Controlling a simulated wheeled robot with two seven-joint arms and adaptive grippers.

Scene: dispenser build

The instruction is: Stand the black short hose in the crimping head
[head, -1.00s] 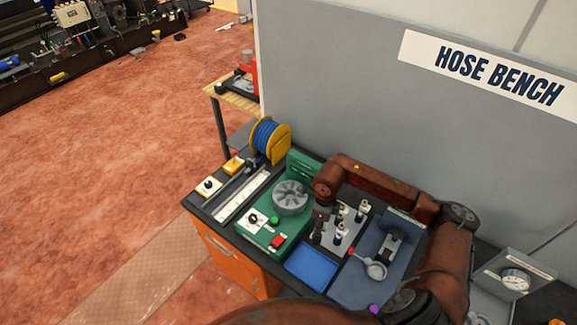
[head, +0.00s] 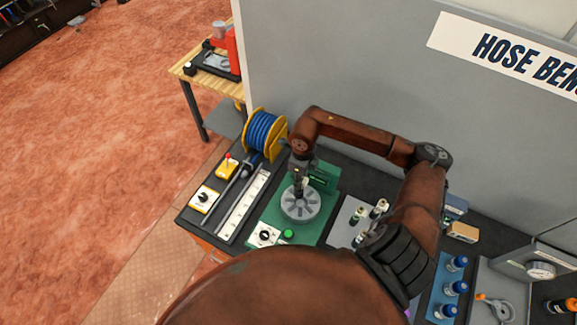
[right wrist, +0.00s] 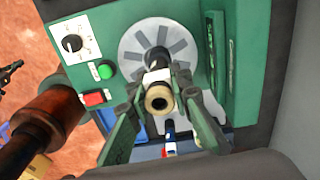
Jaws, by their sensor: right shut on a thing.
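The crimping head is a grey segmented disc (head: 300,206) on a green machine, and it also shows in the right wrist view (right wrist: 135,52). My right gripper (head: 300,182) is over the middle of the disc. In the right wrist view its fingers (right wrist: 160,105) are shut on the black short hose (right wrist: 155,62). The hose has a white band and a brass-coloured open end facing the camera. Its dark far end points at the disc's centre. I cannot tell whether that end is inside the head or just above it. My left gripper is not in view.
A grey stand with several fittings (head: 380,207) is right of the machine. A yellow reel of blue hose (head: 265,134) stands behind left, near a white ruler strip (head: 243,206). The green machine carries a dial (right wrist: 73,43), a green button (right wrist: 105,72) and a red switch (right wrist: 94,97).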

